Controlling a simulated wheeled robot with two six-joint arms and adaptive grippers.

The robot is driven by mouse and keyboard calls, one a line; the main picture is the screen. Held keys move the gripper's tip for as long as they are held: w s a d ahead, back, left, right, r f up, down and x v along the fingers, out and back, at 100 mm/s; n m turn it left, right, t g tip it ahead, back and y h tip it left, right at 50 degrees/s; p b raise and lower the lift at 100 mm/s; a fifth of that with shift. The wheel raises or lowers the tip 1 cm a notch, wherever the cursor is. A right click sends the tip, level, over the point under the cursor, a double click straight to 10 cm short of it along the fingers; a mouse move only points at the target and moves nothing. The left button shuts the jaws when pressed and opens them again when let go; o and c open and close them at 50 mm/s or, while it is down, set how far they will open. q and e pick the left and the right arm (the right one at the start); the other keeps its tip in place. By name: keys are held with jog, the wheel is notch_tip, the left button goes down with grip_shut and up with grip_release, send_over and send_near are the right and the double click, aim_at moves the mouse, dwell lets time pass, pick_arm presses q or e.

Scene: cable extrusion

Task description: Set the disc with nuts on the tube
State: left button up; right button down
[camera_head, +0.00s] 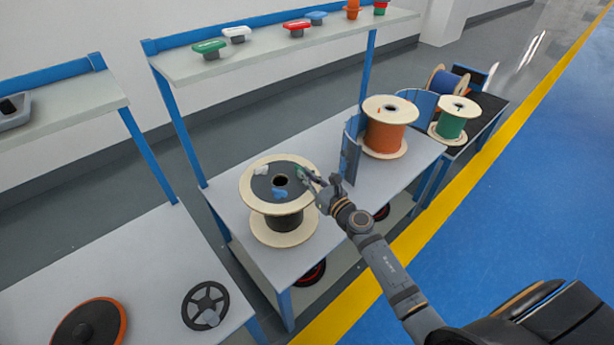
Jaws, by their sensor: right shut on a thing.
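A dark disc (268,183) lies on the top flange of a wooden cable spool (250,190) wound with black cable. A white nut (261,170), a blue nut (280,193) and a small green nut (301,170) sit around its middle. A dark round opening (280,180) shows at the disc's centre; I cannot make out a separate tube. My right gripper (307,176) reaches in from the right at the disc's right side, with its fingertips at the green nut. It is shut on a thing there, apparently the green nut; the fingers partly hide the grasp. My left gripper is out of view.
A spool of orange cable (385,137) stands further right on the same table, with a blue upright panel (350,150) between. A green spool (452,128) is beyond. A black spoked wheel (205,306) and an orange-rimmed disc (90,325) lie on the front-left table. A shelf (270,58) runs behind.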

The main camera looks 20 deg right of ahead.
jog(key=shift+w+r, duration=0.1)
jog(key=shift+w, duration=0.15)
jog(key=shift+f+b, duration=0.9)
jog(key=shift+b, duration=0.05)
dwell(0.3)
jog(key=shift+r, duration=0.15)
jog(key=shift+r+p, duration=0.75)
jog(key=shift+p, duration=0.15)
jog(key=shift+w+d, duration=0.2)
jog(key=shift+w, duration=0.05)
jog(key=shift+f+b, duration=0.85)
jog(key=shift+b, duration=0.1)
dwell(0.3)
jog(key=c, duration=1.7)
grip_release()
jog(key=shift+s, duration=0.1)
jog(key=shift+c, duration=0.2)
